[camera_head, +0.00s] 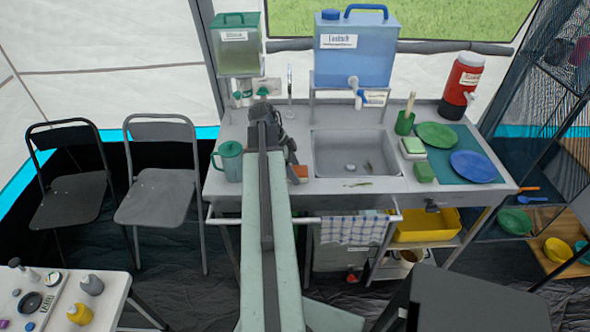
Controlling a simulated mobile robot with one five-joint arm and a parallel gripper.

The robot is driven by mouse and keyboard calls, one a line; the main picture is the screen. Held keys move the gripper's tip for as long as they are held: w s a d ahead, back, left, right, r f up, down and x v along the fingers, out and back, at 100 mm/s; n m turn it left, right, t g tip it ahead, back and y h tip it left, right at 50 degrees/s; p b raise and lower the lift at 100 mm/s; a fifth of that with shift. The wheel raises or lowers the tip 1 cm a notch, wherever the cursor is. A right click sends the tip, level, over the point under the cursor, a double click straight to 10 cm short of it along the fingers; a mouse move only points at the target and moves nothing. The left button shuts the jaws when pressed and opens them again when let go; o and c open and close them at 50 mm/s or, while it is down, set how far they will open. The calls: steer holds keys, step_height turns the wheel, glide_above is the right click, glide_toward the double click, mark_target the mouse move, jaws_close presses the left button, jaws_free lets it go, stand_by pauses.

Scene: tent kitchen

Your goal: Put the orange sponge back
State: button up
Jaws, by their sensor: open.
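The orange sponge (301,172) lies on the grey counter, close to the left side of the sink (355,153). My gripper (291,158) is at the far end of my arm, over the counter just left of the sink. It is dark and small in view, and open. Its fingers are right beside or just above the sponge; I cannot tell whether they touch it. My arm hides the counter to the left of the sponge.
A teal jug (230,162) stands left of my arm. Right of the sink are a green cup with a brush (404,123), a green-and-white sponge holder or block (413,147), a green block (424,172) and plates (476,166). A towel rail (280,220) runs along the front.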

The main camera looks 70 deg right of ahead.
steer(key=p+v, duration=1)
steer(key=v, duration=0.1)
steer(key=shift+r, duration=0.35)
steer(key=shift+w+a, duration=0.1)
steer(key=shift+w, duration=0.05)
